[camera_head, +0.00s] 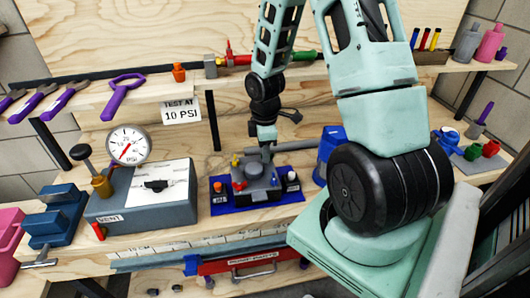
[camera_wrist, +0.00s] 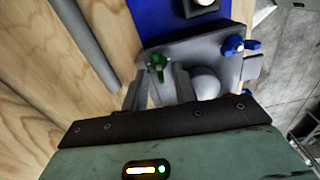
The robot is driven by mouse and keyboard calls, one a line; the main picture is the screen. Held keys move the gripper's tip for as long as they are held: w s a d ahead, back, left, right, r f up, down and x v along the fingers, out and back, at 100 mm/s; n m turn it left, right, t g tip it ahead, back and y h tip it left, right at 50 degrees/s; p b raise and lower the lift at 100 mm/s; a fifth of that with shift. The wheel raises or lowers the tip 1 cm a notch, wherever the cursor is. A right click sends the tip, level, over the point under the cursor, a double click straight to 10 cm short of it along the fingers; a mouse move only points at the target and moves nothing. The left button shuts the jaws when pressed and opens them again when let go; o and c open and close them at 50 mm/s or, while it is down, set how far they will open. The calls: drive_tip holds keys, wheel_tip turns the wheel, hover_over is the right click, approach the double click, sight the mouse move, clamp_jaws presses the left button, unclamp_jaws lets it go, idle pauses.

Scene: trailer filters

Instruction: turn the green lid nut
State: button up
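The green lid nut (camera_wrist: 157,64) stands on a grey plate (camera_wrist: 205,52) in the wrist view. My gripper (camera_wrist: 160,84) is open, with its two fingers apart and the green nut between and just past their tips. I cannot tell whether either finger touches it. A blue nut (camera_wrist: 236,45) and a rounded grey dome (camera_wrist: 205,84) lie to its right. In the head view, my gripper (camera_head: 267,150) is above the grey filter unit (camera_head: 256,184) on a blue mat (camera_head: 230,208). The green nut is not clearly visible there; the gripper probably hides it.
A grey box (camera_head: 140,208) with a pressure gauge (camera_head: 128,145) stands left of the mat. A blue container (camera_head: 330,150) stands close to its right. A shelf with tools (camera_head: 100,105) runs behind. Bare bench shows beside the mat.

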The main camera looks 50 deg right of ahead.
drive_tip(key=shift+f, duration=0.35)
clamp_jaws()
